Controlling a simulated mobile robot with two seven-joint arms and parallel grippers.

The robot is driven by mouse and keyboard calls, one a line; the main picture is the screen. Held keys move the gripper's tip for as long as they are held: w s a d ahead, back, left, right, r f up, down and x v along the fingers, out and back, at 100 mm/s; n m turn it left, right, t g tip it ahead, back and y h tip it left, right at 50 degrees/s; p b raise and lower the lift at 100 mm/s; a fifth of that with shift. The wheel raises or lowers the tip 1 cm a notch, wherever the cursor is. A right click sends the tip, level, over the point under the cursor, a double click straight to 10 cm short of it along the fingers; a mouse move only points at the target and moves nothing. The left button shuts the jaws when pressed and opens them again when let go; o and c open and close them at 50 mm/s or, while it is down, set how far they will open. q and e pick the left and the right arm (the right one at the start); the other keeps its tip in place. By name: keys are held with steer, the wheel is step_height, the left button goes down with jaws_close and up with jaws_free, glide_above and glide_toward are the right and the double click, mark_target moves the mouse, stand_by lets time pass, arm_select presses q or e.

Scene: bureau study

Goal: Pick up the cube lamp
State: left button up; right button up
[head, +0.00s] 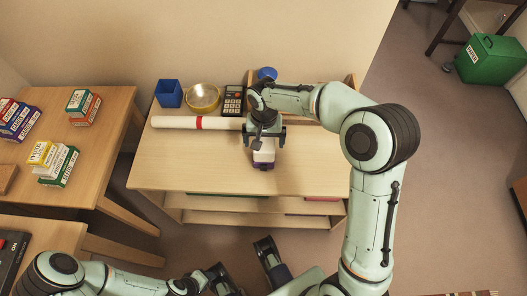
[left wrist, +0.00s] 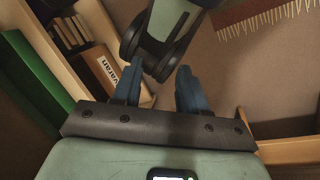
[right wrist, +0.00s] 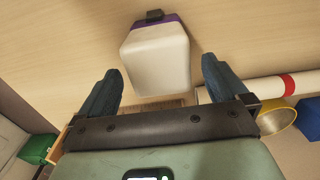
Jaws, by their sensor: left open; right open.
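The cube lamp (head: 264,156), a white rounded block with a purple base, is on the wooden desk below my right gripper (head: 265,138). In the right wrist view the lamp (right wrist: 156,60) lies with its white end toward me, between and just beyond the spread fingertips. My right gripper (right wrist: 161,85) is open and empty. Its fingers appear apart from the lamp. My left gripper (head: 248,262) is low in front of the desk, away from the lamp. In the left wrist view it (left wrist: 157,82) is open with nothing between its fingers.
A white roll with a red band (head: 198,123), a blue cup (head: 169,93), a yellow bowl (head: 202,97) and a calculator (head: 233,100) are at the desk's back. The desk's left front (head: 180,165) is clear. A side table (head: 105,145) with boxes stands left.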

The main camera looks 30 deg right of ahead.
steer(key=f, duration=0.2)
steer(key=f+b, duration=0.1)
steer(key=f, duration=0.2)
steer(key=shift+s+a+f, duration=0.1)
steer(key=shift+s+f, duration=0.15)
steer(key=shift+f, duration=0.05)
arm_select(q)
steer(key=shift+w+a+f+t, duration=0.2)
steer(key=shift+w+a+f, duration=0.1)
steer(key=shift+w+f, duration=0.25)
steer(key=shift+w+a+f+t, duration=0.25)
steer(key=shift+w+f, duration=0.1)
steer(key=shift+w, duration=0.3)
arm_select(e)
steer(key=shift+c, duration=0.3)
